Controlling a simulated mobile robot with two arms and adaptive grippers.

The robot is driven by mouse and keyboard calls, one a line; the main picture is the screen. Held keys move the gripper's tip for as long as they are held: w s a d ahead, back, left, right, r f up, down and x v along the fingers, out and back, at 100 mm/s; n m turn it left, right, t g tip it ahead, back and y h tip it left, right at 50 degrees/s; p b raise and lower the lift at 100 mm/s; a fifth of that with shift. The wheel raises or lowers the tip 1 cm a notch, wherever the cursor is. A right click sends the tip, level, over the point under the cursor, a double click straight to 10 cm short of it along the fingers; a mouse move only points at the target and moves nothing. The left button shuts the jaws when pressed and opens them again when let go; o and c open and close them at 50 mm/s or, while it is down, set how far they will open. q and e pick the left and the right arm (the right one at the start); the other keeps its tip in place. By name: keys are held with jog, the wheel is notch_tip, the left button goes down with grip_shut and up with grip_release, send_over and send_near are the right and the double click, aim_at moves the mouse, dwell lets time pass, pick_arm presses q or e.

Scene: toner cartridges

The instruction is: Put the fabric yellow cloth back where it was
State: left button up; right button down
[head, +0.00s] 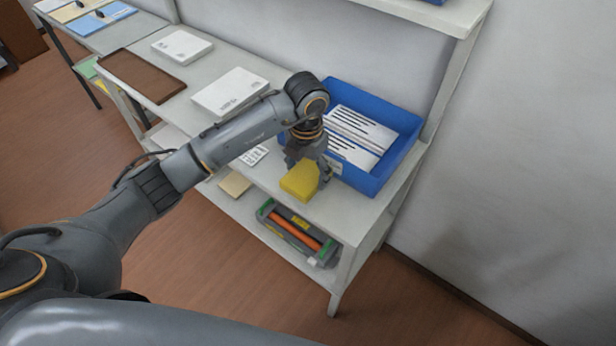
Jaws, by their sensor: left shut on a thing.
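The yellow cloth (300,181) is a small folded block at the front edge of the shelf unit's upper surface, in front of a blue bin. My left gripper (308,176) reaches down over it from above and is shut on it. I cannot tell whether the cloth touches the surface or hangs just above it. My right gripper is not in view.
The blue bin (408,160) holds white labelled packs (362,128). White boxes (231,91) and a brown board (141,76) lie to the left. The lower shelf holds a grey tray (297,233) with an orange item. A wall stands at right.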

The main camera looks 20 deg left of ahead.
aim_at(308, 174)
pick_arm(q)
jog(key=shift+d+f, duration=0.15)
jog(key=shift+f, duration=0.3)
notch_tip(308, 174, down, 2)
jog(key=shift+f+p, duration=0.15)
jog(key=shift+p, duration=0.45)
jog(key=shift+w+f, duration=0.1)
jog(key=shift+f, duration=0.2)
jog(key=o, duration=1)
jog(key=shift+r, duration=0.1)
jog(key=shift+r, duration=0.25)
notch_tip(308, 174, up, 10)
jog(key=shift+r+b, duration=0.2)
jog(key=shift+b, duration=0.9)
jog(key=shift+r, duration=0.65)
